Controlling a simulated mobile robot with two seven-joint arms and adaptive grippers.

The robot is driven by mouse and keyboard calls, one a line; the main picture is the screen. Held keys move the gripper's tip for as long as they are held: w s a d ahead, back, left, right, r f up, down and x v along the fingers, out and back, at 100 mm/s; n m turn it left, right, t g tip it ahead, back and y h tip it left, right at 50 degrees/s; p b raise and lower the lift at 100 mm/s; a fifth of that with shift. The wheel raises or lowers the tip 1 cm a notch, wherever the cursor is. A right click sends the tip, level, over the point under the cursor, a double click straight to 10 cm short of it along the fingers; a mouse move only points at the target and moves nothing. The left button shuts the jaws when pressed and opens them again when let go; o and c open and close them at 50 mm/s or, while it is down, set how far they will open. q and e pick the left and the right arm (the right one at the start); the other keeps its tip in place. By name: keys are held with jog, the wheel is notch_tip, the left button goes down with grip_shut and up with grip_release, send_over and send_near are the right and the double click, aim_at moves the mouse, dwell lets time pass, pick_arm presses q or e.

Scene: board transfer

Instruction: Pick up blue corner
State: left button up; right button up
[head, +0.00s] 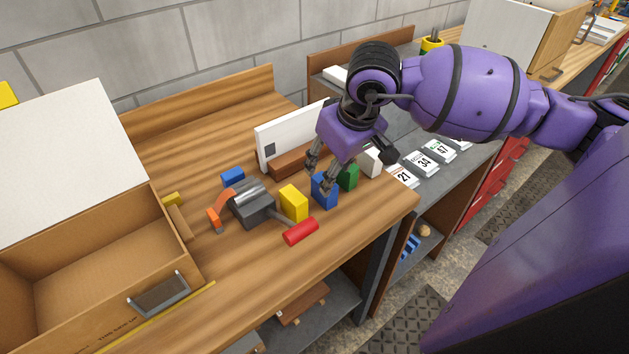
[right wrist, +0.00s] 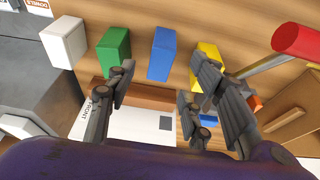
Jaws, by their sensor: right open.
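A blue block (head: 325,193) stands upright on the wooden bench between a yellow block (head: 293,203) and a green block (head: 348,177). It also shows in the right wrist view (right wrist: 161,53). My right gripper (head: 318,176) is open and empty, low over the bench at the blue block. In the right wrist view its fingers (right wrist: 163,75) are spread, with the blue block lying between their lines. One finger overlaps the yellow block there; contact cannot be told. A second, smaller blue piece (head: 232,177) lies farther back to the left. My left gripper is not in view.
A red cylinder (head: 300,231) lies near the bench's front edge. A white block (head: 373,161) stands right. An open box (head: 85,255) fills the left.

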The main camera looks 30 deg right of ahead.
jog(key=shift+f, duration=0.9)
jog(key=shift+w+f, duration=0.15)
jog(key=shift+f, duration=0.15)
jog(key=w+f, duration=0.1)
jog(key=w+f+p, duration=0.1)
jog(key=f, duration=0.1)
jog(key=shift+a, duration=0.2)
jog(key=shift+w+d+f, duration=0.1)
jog(key=shift+f, duration=0.45)
jog(key=c, duration=1)
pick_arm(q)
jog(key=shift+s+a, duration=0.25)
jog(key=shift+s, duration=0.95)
pick_arm(e)
jog(key=shift+c, duration=0.2)
